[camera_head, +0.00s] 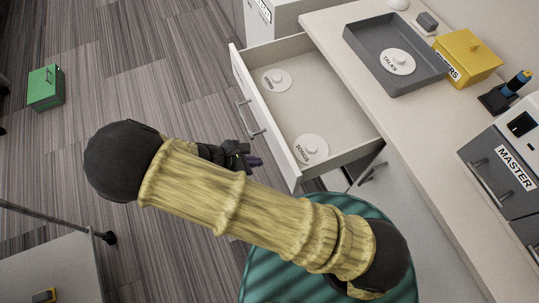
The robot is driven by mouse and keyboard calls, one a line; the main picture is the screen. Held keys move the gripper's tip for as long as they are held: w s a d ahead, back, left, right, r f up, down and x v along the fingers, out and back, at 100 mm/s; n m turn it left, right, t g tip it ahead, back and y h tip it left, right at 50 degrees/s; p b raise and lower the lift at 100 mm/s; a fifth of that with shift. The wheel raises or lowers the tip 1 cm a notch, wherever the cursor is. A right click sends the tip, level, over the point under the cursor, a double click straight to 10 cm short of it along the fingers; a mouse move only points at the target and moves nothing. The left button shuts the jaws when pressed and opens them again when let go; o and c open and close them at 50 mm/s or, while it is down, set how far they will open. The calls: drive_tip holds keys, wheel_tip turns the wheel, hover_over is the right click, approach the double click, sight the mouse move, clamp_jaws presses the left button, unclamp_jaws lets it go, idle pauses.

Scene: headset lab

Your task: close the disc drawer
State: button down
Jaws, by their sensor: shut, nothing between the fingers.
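The disc drawer (262,116) is pulled out from under the counter, and its white front with a grey bar handle (249,118) faces left. Inside lie two round white knobbed discs, one (276,80) near the back with a label too small to read and one (311,148) near the front labelled SONGS. My gripper (256,161) is shut and empty. In the picture it is just left of the drawer front, below the handle, and looks apart from it. My arm crosses the lower middle of the view and hides part of the floor.
The counter (408,127) holds a grey tray (416,83) with a TALKS disc (397,62), a yellow box (467,56) and a machine labelled MASTER (507,165). A green box (45,88) sits on the floor at left. A pale table (50,270) stands at lower left. Floor left of the drawer is clear.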

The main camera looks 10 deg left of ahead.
sight(278, 157)
drive_tip(key=d, duration=0.1)
drive_tip(key=w+d, duration=0.2)
drive_tip(key=d, duration=0.1)
drive_tip(key=shift+w+f+p, duration=0.25)
drive_tip(key=shift+f+p, duration=0.05)
drive_tip(key=shift+f, duration=0.1)
drive_tip(key=shift+w+d, duration=0.1)
drive_tip(key=shift+w, duration=0.05)
